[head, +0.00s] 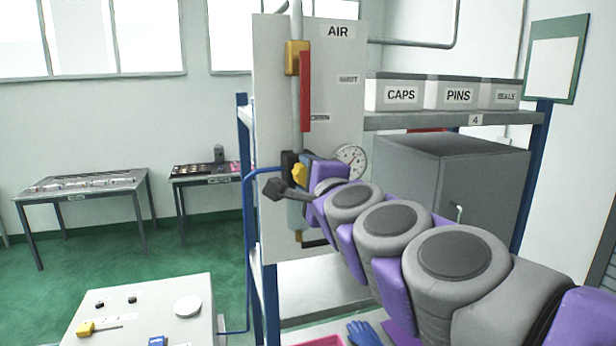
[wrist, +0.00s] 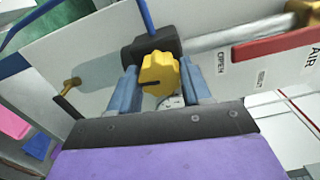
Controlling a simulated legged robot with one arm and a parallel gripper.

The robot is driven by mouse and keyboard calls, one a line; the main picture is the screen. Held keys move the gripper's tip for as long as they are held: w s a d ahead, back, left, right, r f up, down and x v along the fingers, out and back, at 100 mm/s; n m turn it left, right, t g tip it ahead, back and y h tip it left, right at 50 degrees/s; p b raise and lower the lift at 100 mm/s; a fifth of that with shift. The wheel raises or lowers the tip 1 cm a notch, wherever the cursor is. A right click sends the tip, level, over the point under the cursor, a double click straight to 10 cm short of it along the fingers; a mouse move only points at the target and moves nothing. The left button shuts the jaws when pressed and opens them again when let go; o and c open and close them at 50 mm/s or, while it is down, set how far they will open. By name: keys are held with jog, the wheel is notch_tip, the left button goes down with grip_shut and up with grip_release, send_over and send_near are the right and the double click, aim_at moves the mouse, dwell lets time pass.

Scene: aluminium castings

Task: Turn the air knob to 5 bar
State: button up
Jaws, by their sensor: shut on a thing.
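The yellow air knob (wrist: 160,74) sits on a dark regulator body (wrist: 150,44) on the grey AIR panel (head: 335,90). In the wrist view the knob has a dark slot mark on its face. My gripper (wrist: 162,88) has its two blue fingers on either side of the knob, shut on it. In the head view the knob (head: 299,173) is partly hidden by my gripper (head: 303,178). The round pressure gauge (head: 351,161) is right of the knob. Its needle is too small to read, and my arm covers its lower edge.
A red lever (head: 305,92) on a yellow valve stands above the regulator. A shelf (head: 460,121) with CAPS, PINS and SEALS bins is at the right, above a grey cabinet (head: 455,190). Two tables stand at the left, with open green floor (head: 120,245) between.

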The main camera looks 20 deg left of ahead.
jog(key=shift+a+f+n+b, duration=0.15)
jog(key=shift+n+b, duration=0.6)
jog(key=shift+n, duration=1.05)
jog(key=shift+f+n+b, duration=0.25)
jog(key=shift+n+b, duration=0.45)
jog(key=shift+n, duration=1.1)
jog(key=o, duration=0.8)
jog(key=shift+o, duration=1.1)
jog(key=shift+r, duration=0.15)
jog(key=shift+s+r, duration=0.1)
jog(key=v, duration=1.7)
